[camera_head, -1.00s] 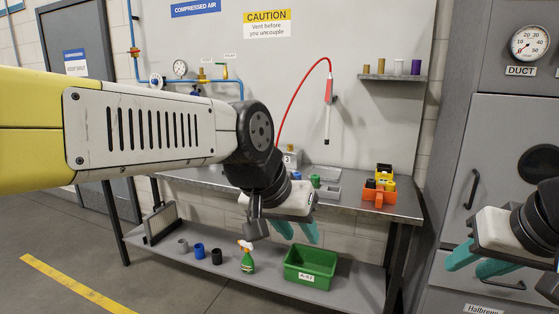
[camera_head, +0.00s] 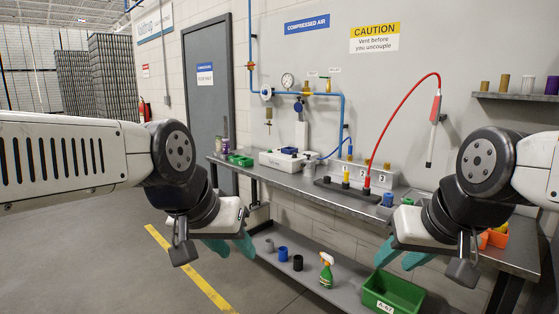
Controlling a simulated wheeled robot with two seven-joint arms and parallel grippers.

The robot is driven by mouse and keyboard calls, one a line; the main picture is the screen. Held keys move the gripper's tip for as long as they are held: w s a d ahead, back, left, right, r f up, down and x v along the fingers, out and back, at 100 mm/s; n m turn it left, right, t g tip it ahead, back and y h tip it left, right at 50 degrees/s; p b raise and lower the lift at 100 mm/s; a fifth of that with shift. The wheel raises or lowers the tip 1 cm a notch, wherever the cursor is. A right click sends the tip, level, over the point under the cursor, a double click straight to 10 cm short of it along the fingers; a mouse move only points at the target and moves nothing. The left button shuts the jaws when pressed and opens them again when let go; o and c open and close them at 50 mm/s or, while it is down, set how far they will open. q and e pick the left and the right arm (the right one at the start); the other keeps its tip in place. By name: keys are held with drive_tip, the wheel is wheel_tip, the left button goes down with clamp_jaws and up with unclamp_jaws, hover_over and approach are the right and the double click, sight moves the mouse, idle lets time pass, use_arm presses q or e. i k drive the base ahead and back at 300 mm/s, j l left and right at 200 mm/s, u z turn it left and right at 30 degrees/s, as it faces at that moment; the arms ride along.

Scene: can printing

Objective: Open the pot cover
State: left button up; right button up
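My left gripper (camera_head: 231,245) hangs in front of the bench with its teal fingers apart and nothing seen between them. My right gripper (camera_head: 400,256) hangs in front of the bench, right of middle, its teal fingers also apart and empty. No pot cover can be clearly made out. A white box-like unit with a blue part on top (camera_head: 290,160) sits at the bench's back left, beyond both grippers. A dark strip with coloured fittings (camera_head: 345,190) lies in the bench's middle; a red hose runs up from it. My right arm hides part of the bench.
The grey bench (camera_head: 262,175) runs along the wall. Its lower shelf holds several small cups, a spray bottle (camera_head: 327,272) and a green bin (camera_head: 392,291). Green trays (camera_head: 240,159) stand at its left end, orange bins (camera_head: 494,238) at the right. The floor at left is clear.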

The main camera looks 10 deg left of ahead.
sight(309, 163)
drive_tip(key=i+u, duration=0.15)
drive_tip(key=i, duration=1.3)
drive_tip(key=i+l+u, duration=0.1)
drive_tip(key=i, duration=1.3)
